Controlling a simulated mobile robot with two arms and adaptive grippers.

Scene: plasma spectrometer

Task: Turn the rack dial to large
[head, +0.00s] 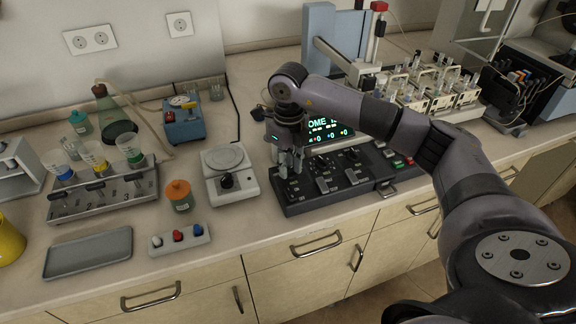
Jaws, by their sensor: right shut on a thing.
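A dark control panel (350,188) with several dials, switches and buttons lies on the bench, in front of a screen with green text (330,128). My right gripper (290,172) points down over the left end of the panel, its fingers shut on a small dial there. The fingers mostly hide this dial, and its markings are too small to read, so its setting and whether it is the rack dial cannot be told. Other dark dials (322,184) stand just right of the fingers. My left gripper is not in view.
A white scale-like device (229,188) stands close left of the panel. An orange-lidded jar (180,195) and a rack with flasks (104,193) are further left. The bench's front strip is mostly clear.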

